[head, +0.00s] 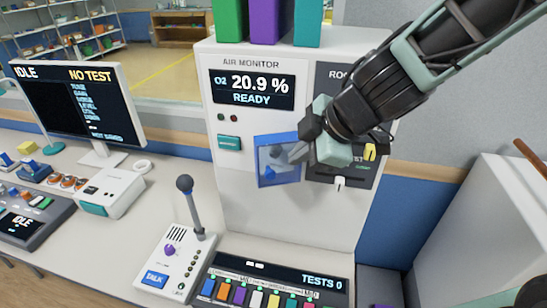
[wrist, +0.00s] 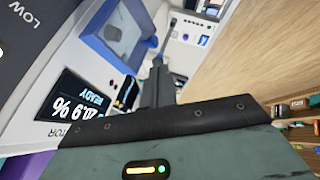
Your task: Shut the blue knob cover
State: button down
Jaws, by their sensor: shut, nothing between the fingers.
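The blue knob cover (head: 264,172) is a clear panel with a blue frame. It stands swung open to the left on the front of the air monitor cabinet, apart from the dark knob panel (head: 325,178). My gripper (head: 285,153) is shut and empty, coming from the upper right, with its fingers at the cover's upper right part. I cannot tell whether they touch it. In the wrist view the cover (wrist: 97,52) lies just left of my fingers (wrist: 157,72). My wrist hides part of the knob panel, where a yellow knob (head: 370,152) and a white knob (head: 340,183) show.
An air monitor screen (head: 252,89) sits above the cover. Below stand a microphone unit (head: 178,262) and a console with coloured keys (head: 265,288). A computer monitor (head: 72,100) stands at the left. The cabinet front below the cover is clear.

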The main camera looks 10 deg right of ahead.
aim_at(267, 170)
jog(key=x, duration=0.2)
jog(key=w+b+x, duration=0.1)
jog(key=x, duration=0.2)
jog(key=r+b+x, duration=0.1)
jog(key=x, duration=0.2)
jog(key=shift+w+f, duration=0.15)
jog(key=shift+w, duration=0.3)
jog(key=shift+w+f+p, duration=0.1)
jog(key=shift+w+p, duration=0.25)
jog(key=shift+w, duration=0.6)
